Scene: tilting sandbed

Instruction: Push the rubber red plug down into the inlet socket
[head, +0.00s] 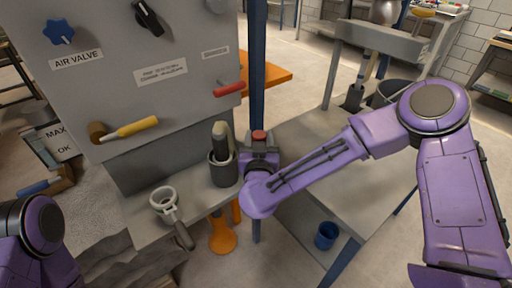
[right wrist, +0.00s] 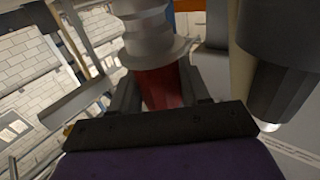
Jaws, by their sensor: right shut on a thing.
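The red plug (head: 259,135) shows as a small red top at my right gripper (head: 262,158), beside the blue upright post. In the right wrist view the red plug (right wrist: 163,88) is between the fingers of my right gripper (right wrist: 160,95), which is shut on it. A grey stepped, flanged piece (right wrist: 150,45) meets the red part there. I cannot tell whether it belongs to the plug or to the inlet socket. I cannot pick out the inlet socket for certain. My left arm enters at the lower left of the head view, with its gripper out of sight.
A dark cup-shaped holder (head: 222,170) with a beige and dark piece stands close left of my right gripper. A grey panel (head: 140,75) with a red handle (head: 230,89) and yellow handle (head: 137,127) rises behind. A ring-headed tool (head: 164,200) lies on the ledge.

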